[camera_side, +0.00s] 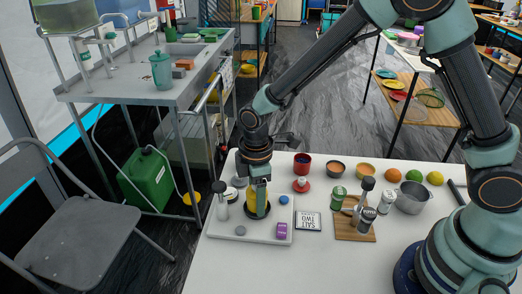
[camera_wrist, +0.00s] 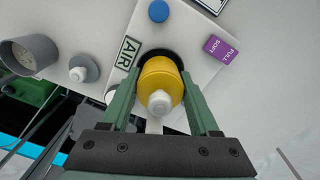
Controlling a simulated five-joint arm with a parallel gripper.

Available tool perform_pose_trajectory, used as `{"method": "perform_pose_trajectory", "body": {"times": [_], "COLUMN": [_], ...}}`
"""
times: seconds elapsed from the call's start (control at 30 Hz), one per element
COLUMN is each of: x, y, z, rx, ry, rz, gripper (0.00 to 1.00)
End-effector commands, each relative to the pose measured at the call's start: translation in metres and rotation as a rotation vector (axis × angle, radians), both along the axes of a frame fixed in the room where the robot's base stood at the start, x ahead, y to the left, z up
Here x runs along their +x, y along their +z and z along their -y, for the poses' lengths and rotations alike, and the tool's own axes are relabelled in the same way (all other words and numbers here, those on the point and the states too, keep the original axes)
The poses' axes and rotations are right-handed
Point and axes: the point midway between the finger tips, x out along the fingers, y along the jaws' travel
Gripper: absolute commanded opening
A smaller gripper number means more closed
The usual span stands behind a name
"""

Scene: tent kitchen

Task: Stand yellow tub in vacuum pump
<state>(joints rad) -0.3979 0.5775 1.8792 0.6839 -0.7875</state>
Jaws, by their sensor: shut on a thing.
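My gripper (camera_side: 260,192) points down at the left part of the white table. It is shut on the yellow tub (camera_wrist: 161,80), which has a white knob on top and sits between the two green fingers in the wrist view. In the side view a finger hides much of the yellow tub (camera_side: 250,200). Under the tub is a round black seat (camera_side: 257,215) on a white slab, apparently the vacuum pump (camera_side: 268,234). The black seat also shows behind the tub in the wrist view (camera_wrist: 158,53). Whether the tub's base rests in it I cannot tell.
A purple block (camera_side: 281,230) and a blue knob (camera_side: 284,200) are near the tub on the slab. A grey-topped bottle (camera_side: 220,205) stands close on the left. A labelled card (camera_side: 308,221) and a wooden board (camera_side: 354,228) with shakers lie to the right.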

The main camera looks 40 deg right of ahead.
Motion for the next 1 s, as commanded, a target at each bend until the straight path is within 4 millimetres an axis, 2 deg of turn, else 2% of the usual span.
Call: {"method": "perform_pose_trajectory", "body": {"times": [0.23,0.27,0.3,0.6,1.0], "x": [0.000,0.000,0.000,0.000,0.000], "y": [-0.005,-0.005,-0.005,-0.003,0.026], "z": [0.000,0.000,0.000,0.000,0.000], "rx": [-0.001,-0.001,0.000,0.000,0.001], "ry": [0.000,0.000,0.000,0.000,0.000], "rz": [-0.001,-0.001,0.000,0.000,0.003], "gripper": [0.31,0.66,0.74,0.74,0.74]}}
